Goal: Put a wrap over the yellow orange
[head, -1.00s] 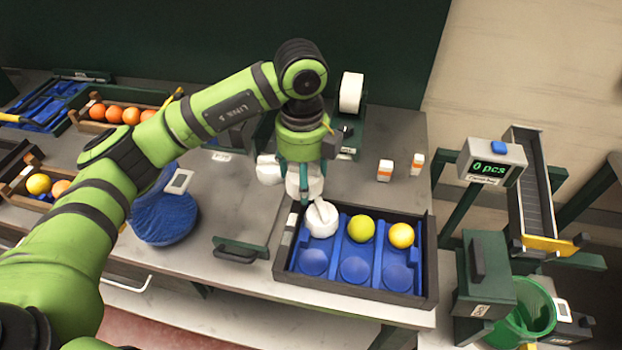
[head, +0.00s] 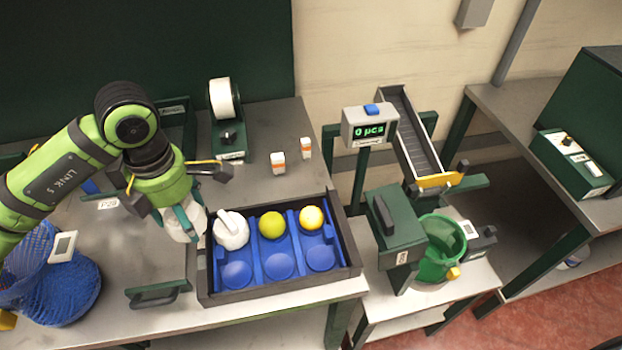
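The blue tray insert in a dark box (head: 358,262) holds two bare fruits in its back row. One is a yellow-green fruit (head: 272,225); the other, a yellow orange (head: 312,219), is at the right. A white wrapped fruit (head: 230,230) with a twisted top sits in the back-left cup. The front cups are empty. My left gripper (head: 189,222) is just left of the box, pointing down. Its fingers appear closed around a white wrap (head: 176,229), partly hidden by them. My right gripper is not in view.
A blue mesh basket (head: 60,285) stands at the left. A tape roll stand (head: 228,130) and small bottles (head: 278,163) are behind the box. A counter display (head: 369,126), chute (head: 410,135) and green bin (head: 441,250) are at the right.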

